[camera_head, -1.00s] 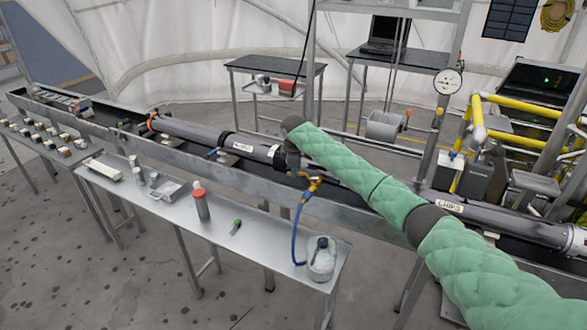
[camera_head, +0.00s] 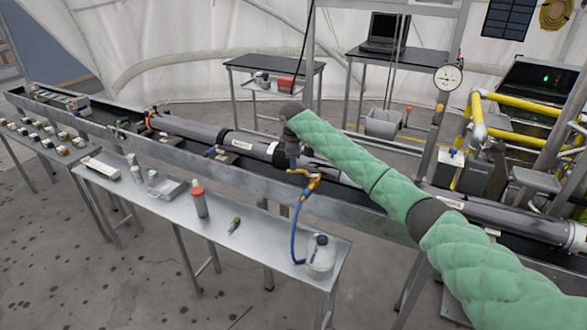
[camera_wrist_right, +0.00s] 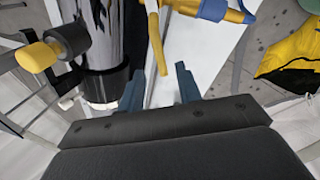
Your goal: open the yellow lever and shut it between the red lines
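A yellow lever (camera_head: 299,171) sits on a small valve with a blue hose, at the side of the long grey tube (camera_head: 252,146). In the right wrist view, a yellow bar (camera_wrist_right: 156,45), apparently this lever, lies just beyond the fingertips, with blue-and-yellow valve parts at the top. My right gripper (camera_head: 293,163) points down just above the lever. I cannot make out the red lines. My left gripper is not in view.
The tube lies in a long metal trough (camera_head: 345,204). A metal bench (camera_head: 268,235) in front holds a clear bottle (camera_head: 321,257) joined to the blue hose, a red-capped bottle (camera_head: 200,202) and small items. A yellow knob (camera_wrist_right: 38,57) is at the left in the wrist view.

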